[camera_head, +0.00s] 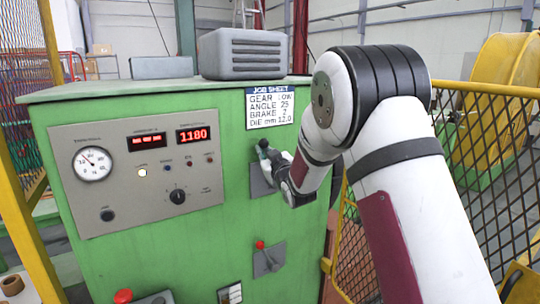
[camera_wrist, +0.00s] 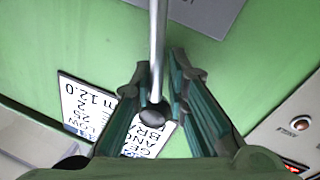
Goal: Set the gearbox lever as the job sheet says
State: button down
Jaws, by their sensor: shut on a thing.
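The job sheet (camera_head: 270,107) on the green cabinet reads GEAR LOW, ANGLE 25, BRAKE 2, DIE mm 12.0. Below it is a grey lever plate (camera_head: 261,182), partly covered by my gripper (camera_head: 267,152). In the wrist view, a metal lever (camera_wrist: 158,45) with a dark round knob (camera_wrist: 154,116) runs between the two fingers of my gripper (camera_wrist: 161,64), which is shut on it. The lever's label is not visible, so its marked position cannot be read. The job sheet (camera_wrist: 88,108) also shows in the wrist view, partly behind the fingers.
A second lever with a red knob (camera_head: 260,245) is lower on the cabinet. A grey panel (camera_head: 138,171) with a gauge, displays and a dial is at left. Another red knob (camera_head: 123,296) is at the bottom. A yellow mesh fence (camera_head: 485,170) stands at right.

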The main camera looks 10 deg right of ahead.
jog(key=shift+s+a+f+n+b, duration=0.15)
jog(key=shift+s+a+f+n, duration=0.1)
jog(key=shift+a+n, duration=0.35)
jog(key=shift+s+a+f+n+b, duration=0.15)
jog(key=shift+a+f+n, duration=0.1)
jog(key=shift+a+n, duration=0.35)
jog(key=c, duration=1.7)
grip_release()
jog(key=shift+y, duration=0.4)
jog(key=shift+d, duration=0.1)
jog(key=shift+s, duration=0.35)
jog(key=s+d+f, duration=0.1)
jog(key=s, duration=1)
jog(key=shift+d, duration=0.35)
jog(key=shift+f, duration=0.1)
